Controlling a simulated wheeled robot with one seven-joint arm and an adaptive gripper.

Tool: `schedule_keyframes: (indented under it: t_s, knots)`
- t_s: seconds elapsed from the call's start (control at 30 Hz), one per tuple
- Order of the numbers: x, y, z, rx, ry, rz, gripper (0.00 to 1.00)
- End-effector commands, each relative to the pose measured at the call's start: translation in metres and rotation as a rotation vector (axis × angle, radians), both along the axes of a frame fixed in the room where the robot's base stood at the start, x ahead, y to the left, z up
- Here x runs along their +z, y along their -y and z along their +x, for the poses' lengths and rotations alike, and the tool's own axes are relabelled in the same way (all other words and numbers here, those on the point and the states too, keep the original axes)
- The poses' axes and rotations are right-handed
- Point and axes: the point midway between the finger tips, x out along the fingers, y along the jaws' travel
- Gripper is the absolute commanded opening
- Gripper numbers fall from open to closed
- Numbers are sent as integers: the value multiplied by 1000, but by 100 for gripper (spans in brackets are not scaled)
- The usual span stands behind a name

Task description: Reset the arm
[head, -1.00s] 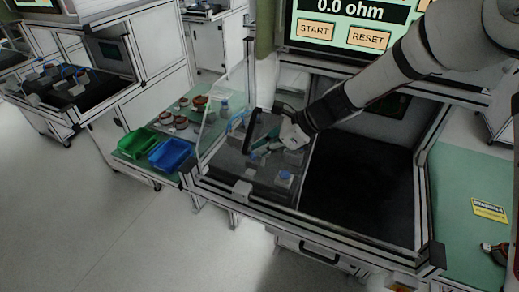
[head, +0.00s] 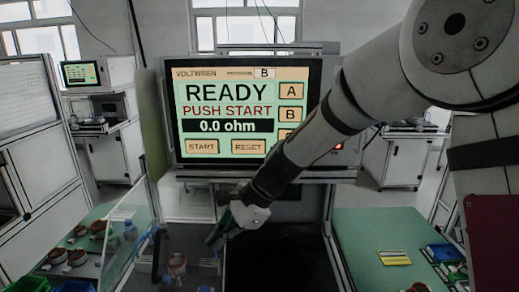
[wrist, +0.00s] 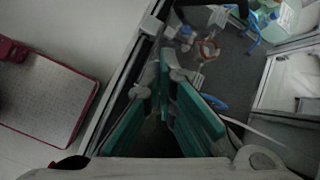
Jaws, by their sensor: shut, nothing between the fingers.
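My arm reaches from the upper right down to the left across the test station in the head view. My gripper (head: 216,234) hangs over the station's left part, below the screen, with its green finger pads showing. In the wrist view my gripper (wrist: 167,90) is shut and empty. A copper-wound stator (head: 177,265) sits in the station's left part, below and left of the gripper. It also shows in the wrist view (wrist: 208,50), ahead of the fingertips and apart from them. The test screen (head: 228,108) reads READY, PUSH START, 0.0 ohm and programme B.
A clear guard panel (head: 122,235) stands left of the gripper. Several stators (head: 77,256) lie on the green bench at left. A yellow label card (head: 394,258) lies on the right bench (head: 360,235). The station's dark middle surface (head: 270,262) is clear.

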Motion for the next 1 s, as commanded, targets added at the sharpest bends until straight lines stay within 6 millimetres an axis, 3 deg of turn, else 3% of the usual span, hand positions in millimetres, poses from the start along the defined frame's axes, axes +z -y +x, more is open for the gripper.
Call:
schedule_keyframes:
  t_s: [0.03, 0.2, 0.5, 0.8, 1.0]
  knots:
    - [16, 16, -5, 43, 69, -28, 0]
    - [52, 70, -27, 200, 268, -136, 0]
    - [99, 161, -80, 461, 552, -363, 0]
    - [120, 242, -144, 708, 748, -616, 0]
    - [121, 278, -178, 831, 810, -748, 0]
